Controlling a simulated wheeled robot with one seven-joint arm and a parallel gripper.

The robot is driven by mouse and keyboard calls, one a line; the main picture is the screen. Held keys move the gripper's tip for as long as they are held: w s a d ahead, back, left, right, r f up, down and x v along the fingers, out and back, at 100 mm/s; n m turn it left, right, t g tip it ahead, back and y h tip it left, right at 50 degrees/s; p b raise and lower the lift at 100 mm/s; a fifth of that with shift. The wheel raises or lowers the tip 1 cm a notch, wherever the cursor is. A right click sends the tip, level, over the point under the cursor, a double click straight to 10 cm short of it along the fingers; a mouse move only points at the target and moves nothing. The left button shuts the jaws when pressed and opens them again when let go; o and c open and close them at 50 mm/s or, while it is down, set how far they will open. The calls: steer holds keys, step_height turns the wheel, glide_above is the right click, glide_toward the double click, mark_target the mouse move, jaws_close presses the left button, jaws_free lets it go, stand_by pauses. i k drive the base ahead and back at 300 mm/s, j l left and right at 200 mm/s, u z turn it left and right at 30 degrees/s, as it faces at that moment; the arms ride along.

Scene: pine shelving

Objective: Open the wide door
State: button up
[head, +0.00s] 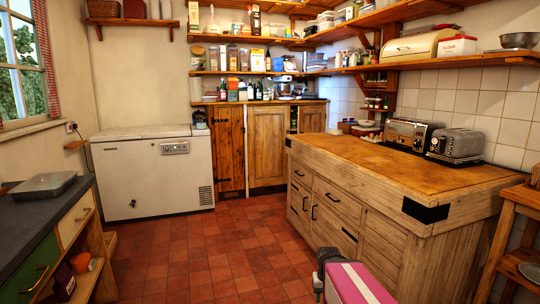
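Wooden cupboard doors stand shut at the far wall. One is an orange-brown plank door (228,152) with dark strap hinges, beside the white chest freezer (152,172). To its right is a paler panelled door (267,148). A further pale door (313,119) is partly hidden behind the island. I cannot tell which is the wide door. A pink and white part of my arm enters at the bottom, with dark grey parts of my gripper (322,268) at its left end. It is far from these doors and touches none. Its fingers are not clear.
A wooden island (440,252) with drawers fills the right, carrying two toasters (408,133). A dark-topped counter (30,205) stands at the left. The red tiled floor (200,255) between them is clear up to the cupboard doors. Loaded shelves line the walls.

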mark_target(268, 127)
steer(key=i+j+u, duration=0.1)
steer(key=i+u, duration=0.3)
steer(key=i, duration=4.2)
steer(key=j+u, duration=0.05)
steer(key=j, duration=0.15)
